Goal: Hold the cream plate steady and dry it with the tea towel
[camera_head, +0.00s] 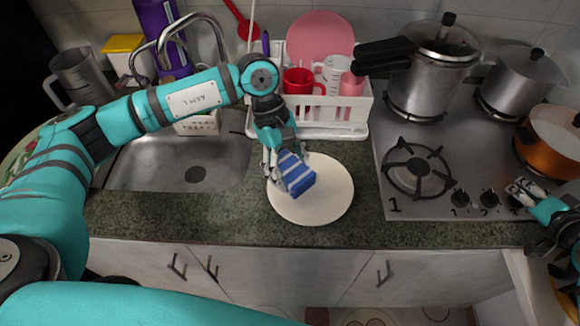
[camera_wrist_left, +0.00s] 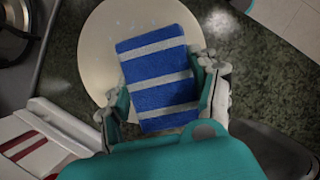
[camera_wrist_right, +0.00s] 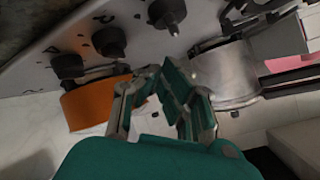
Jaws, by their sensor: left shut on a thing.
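The cream plate (camera_head: 330,200) lies flat on the green counter between sink and stove; it fills the upper middle of the left wrist view (camera_wrist_left: 97,65). The tea towel (camera_head: 296,173), blue with white stripes and folded into a block, is over the plate's upper left part; it also shows in the left wrist view (camera_wrist_left: 160,95). My left gripper (camera_head: 283,164) is shut on the towel, one finger on each side. My right gripper (camera_head: 522,190) is empty by the stove's front right, away from the plate; its fingertips lie close together in the right wrist view (camera_wrist_right: 162,78).
A dish rack (camera_head: 360,112) with a pink plate and cups stands behind the plate. The sink (camera_head: 170,165) is on the left. The stove (camera_head: 405,200) with steel pots and an orange pot (camera_head: 550,140) is on the right. Bare counter (camera_head: 240,225) surrounds the plate.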

